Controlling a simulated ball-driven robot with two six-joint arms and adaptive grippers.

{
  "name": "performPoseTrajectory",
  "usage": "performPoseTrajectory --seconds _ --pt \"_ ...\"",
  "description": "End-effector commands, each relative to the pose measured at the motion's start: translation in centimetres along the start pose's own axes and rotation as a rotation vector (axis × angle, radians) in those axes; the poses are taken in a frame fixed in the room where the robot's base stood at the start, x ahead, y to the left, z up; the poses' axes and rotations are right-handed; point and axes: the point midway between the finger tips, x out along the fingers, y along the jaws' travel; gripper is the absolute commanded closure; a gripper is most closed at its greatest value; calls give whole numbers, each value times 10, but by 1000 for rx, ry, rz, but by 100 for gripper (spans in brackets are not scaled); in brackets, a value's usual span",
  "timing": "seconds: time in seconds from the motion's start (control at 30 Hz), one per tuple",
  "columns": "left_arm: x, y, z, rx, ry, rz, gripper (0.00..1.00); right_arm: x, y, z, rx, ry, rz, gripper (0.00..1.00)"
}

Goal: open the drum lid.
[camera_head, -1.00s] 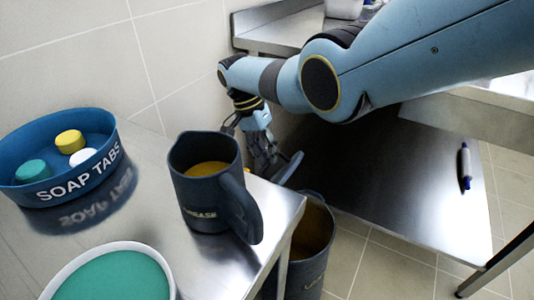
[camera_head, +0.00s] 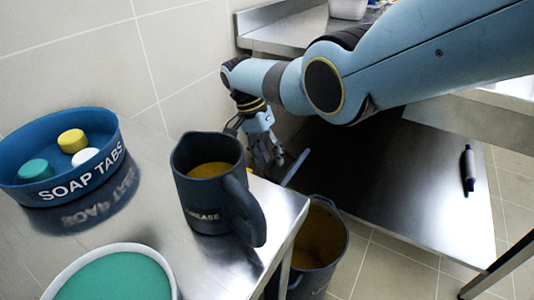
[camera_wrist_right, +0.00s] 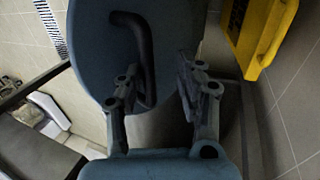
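The drum (camera_head: 322,245) is a dark round bin on the floor beyond the table's right edge. Its mouth is uncovered on the side I see, showing a brownish inside. The blue-grey lid (camera_head: 297,167) stands steeply tilted above the drum's far side, seen nearly edge-on. In the right wrist view the lid (camera_wrist_right: 88,50) shows its face and a dark bar handle (camera_wrist_right: 147,55). My right gripper (camera_head: 268,163) is beside the lid. In the wrist view its fingers (camera_wrist_right: 155,88) are apart, the left one overlapping the handle's side; contact is unclear. My left gripper is out of view.
A dark grease jug (camera_head: 205,215) stands near the table's right edge, close to the drum. A blue soap tabs tub (camera_head: 35,190) and a green-filled round container (camera_head: 115,280) are on the left. A yellow object (camera_wrist_right: 262,35) is right of my gripper. A low shelf (camera_head: 400,190) holds a pen-like item (camera_head: 469,168).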

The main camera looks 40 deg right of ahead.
Motion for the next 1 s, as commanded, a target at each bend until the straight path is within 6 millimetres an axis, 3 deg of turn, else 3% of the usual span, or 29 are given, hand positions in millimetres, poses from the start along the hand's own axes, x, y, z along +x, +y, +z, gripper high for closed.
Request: performPoseTrajectory --seconds 1.0 --pt "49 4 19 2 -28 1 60 -58 -46 0 0 1 -1 64"
